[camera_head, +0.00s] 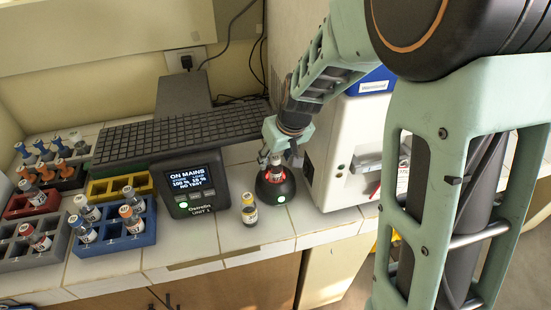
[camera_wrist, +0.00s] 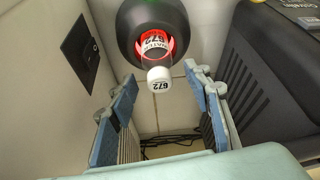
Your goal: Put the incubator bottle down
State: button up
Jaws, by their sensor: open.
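A small bottle (camera_wrist: 158,62) with a white cap marked 672 stands in the round black device (camera_wrist: 133,22), inside its red-lit ring. In the head view the bottle (camera_head: 275,161) shows just above the black device (camera_head: 276,187), which has a green light on its front. My gripper (camera_head: 281,156) is open above the device, close around the bottle's top. In the wrist view its two blue-padded fingers (camera_wrist: 160,98) stand apart, with the cap between and just beyond their tips. I see no clear contact between fingers and bottle. The bottle's base is hidden in the device.
Further left are a display unit (camera_head: 190,184), a keyboard (camera_head: 185,133) and coloured racks with bottles, including a blue one (camera_head: 120,244). A white machine (camera_head: 337,165) stands close on the right. Some tile before the device is free.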

jog(key=v, duration=1.1)
jog(key=shift+s+f, duration=0.1)
